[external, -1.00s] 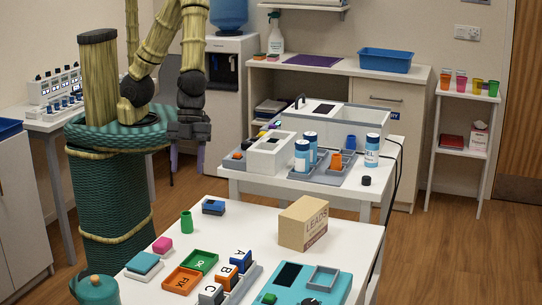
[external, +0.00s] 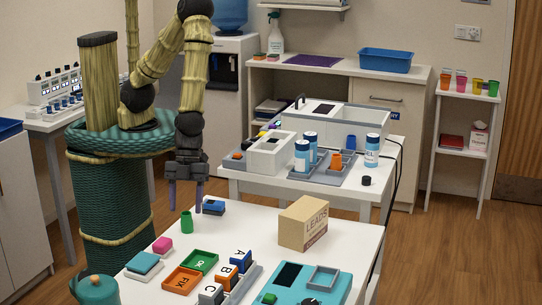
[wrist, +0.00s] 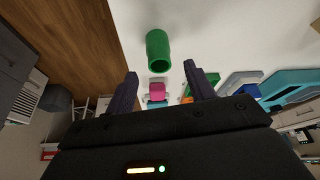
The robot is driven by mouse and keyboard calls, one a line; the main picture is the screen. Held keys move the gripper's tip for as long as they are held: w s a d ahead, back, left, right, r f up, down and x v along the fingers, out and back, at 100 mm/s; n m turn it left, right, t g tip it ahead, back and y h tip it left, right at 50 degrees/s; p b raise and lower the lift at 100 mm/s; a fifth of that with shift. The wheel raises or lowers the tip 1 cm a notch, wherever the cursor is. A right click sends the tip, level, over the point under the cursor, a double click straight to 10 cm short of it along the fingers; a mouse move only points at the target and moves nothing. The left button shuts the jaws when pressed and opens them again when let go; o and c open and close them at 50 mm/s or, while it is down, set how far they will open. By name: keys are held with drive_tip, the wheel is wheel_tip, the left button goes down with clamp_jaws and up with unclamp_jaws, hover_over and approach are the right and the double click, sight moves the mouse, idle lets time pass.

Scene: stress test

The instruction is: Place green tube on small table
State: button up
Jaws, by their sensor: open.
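The green tube (external: 187,222) stands upright on the white table (external: 262,222), near its far left edge. In the wrist view the green tube (wrist: 158,50) shows beyond and between my fingertips, apart from them. My gripper (external: 186,203) is open and empty, pointing down just above and behind the tube. Its two dark purple fingers also show in the wrist view (wrist: 161,75). A small white side table (external: 466,97) with coloured cups stands against the back wall at the right; I cannot tell whether it is the task's small table.
Close to the tube are a blue box (external: 213,207) and a pink block (external: 162,245). A cardboard box (external: 303,223) stands to the right. Trays (external: 181,280) and lettered blocks fill the near part. The table's middle is clear.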

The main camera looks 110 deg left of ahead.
sight(186, 226)
drive_tip(key=shift+f, duration=0.15)
drive_tip(key=shift+p+x, duration=0.35)
drive_tip(key=shift+x, duration=2.15)
drive_tip(key=shift+a, duration=0.2)
drive_tip(key=c, duration=1.1)
wheel_tip(186, 226, up, 10)
drive_tip(key=shift+f, duration=0.1)
